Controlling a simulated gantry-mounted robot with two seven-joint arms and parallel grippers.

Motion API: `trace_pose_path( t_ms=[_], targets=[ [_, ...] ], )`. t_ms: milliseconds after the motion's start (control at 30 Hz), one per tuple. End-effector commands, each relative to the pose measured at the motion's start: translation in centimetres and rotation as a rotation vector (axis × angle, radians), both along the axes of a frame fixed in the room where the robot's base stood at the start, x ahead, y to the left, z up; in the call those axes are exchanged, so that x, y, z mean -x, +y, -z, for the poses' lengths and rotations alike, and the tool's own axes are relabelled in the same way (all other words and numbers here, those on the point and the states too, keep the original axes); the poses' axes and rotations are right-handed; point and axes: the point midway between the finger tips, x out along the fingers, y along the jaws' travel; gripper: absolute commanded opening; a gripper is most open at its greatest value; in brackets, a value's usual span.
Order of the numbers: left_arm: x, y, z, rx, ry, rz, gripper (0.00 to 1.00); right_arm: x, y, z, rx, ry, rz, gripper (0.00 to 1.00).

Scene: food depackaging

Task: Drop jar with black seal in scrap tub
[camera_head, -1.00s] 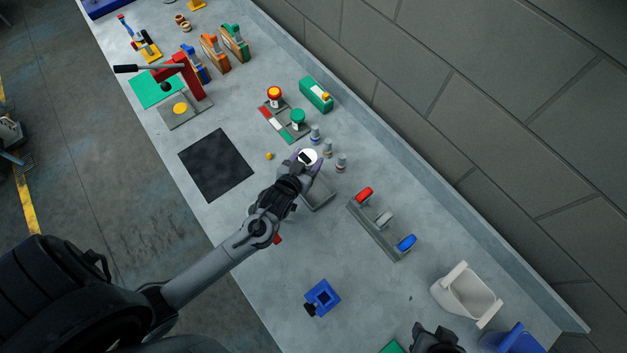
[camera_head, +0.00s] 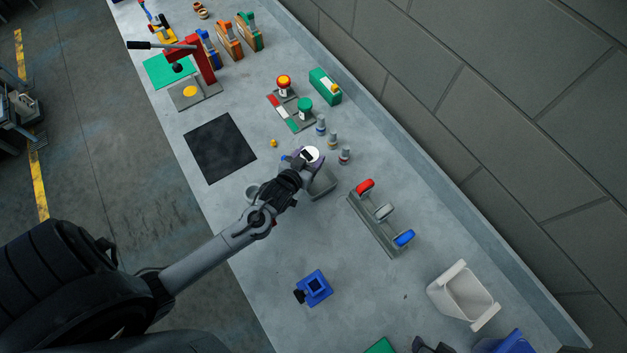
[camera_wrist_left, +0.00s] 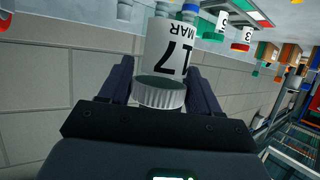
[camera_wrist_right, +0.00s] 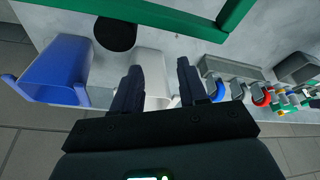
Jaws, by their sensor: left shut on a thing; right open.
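My left gripper (camera_head: 304,158) is shut on a jar over the middle of the bench. In the left wrist view the jar (camera_wrist_left: 172,55) is white, with a "17 MAR" label and a ridged grey rim between the fingers. In the head view only its round white top (camera_head: 311,153) shows; I see no black seal. A pale tub (camera_head: 461,297) and a blue tub (camera_head: 508,344) stand at the lower right; I cannot tell which is for scrap. My right gripper (camera_wrist_right: 158,78) is open and empty, with the pale tub behind its fingers.
A grey block (camera_head: 324,183) sits just below the held jar. Several small bottles (camera_head: 333,142) stand close to its right. A rack with coloured handles (camera_head: 376,226) lies between jar and pale tub. A blue fixture (camera_head: 315,287) stands on the near side.

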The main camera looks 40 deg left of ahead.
Motion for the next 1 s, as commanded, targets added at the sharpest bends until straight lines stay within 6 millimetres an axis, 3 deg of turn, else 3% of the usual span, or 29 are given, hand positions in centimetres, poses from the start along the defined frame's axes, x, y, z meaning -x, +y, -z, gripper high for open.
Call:
trace_pose_path(
  t_ms=[33,200,533,567,733,1000],
  targets=[
    [0.0,0.0,1.0,0.0,-0.001,0.0,0.32,0.0,0.0,1.1,0.0,0.0,0.0,0.43],
    [0.0,0.0,1.8,0.0,-0.001,0.0,0.32,0.0,0.0,2.1,0.0,0.001,0.0,0.43],
    [0.0,0.0,1.9,0.0,0.0,0.0,0.32,0.0,-0.3,2.1,0.01,0.0,-0.005,0.43],
    [0.0,0.0,1.9,0.0,0.0,0.0,0.64,0.0,-0.3,2.1,0.011,0.0,-0.006,0.43],
    [0.0,0.0,1.9,0.0,0.0,0.0,0.9,0.0,-0.3,2.1,0.012,0.0,-0.007,0.43],
    [0.0,0.0,1.9,0.0,0.001,0.0,0.92,0.0,-0.3,2.1,0.01,-0.001,-0.005,0.43]
  ],
)
